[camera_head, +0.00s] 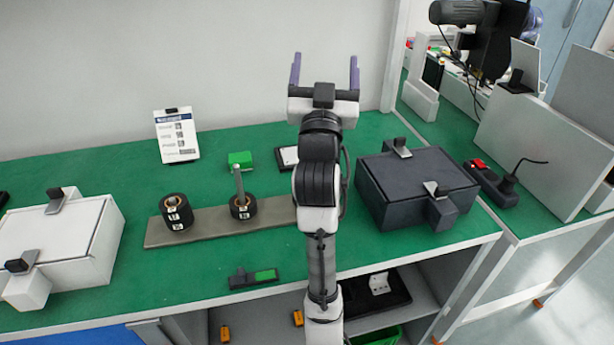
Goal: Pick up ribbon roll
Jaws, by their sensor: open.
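Two black ribbon rolls with copper-coloured cores and white labels stand on a flat grey-brown base plate (210,232) on the green bench. The left ribbon roll (176,214) is near the plate's left end. The right ribbon roll (243,208) is around or beside an upright grey post (239,180); I cannot tell which. My gripper (325,70) is open and empty, its purple-grey fingers pointing up and spread apart. In the picture it is above and to the right of both rolls, clear of them. My arm hides the right end of the plate.
A white box (65,245) stands at left and a dark grey box (415,190) right of my arm. A white sign (176,137) and green block (240,159) are behind the rolls. Bench between is clear.

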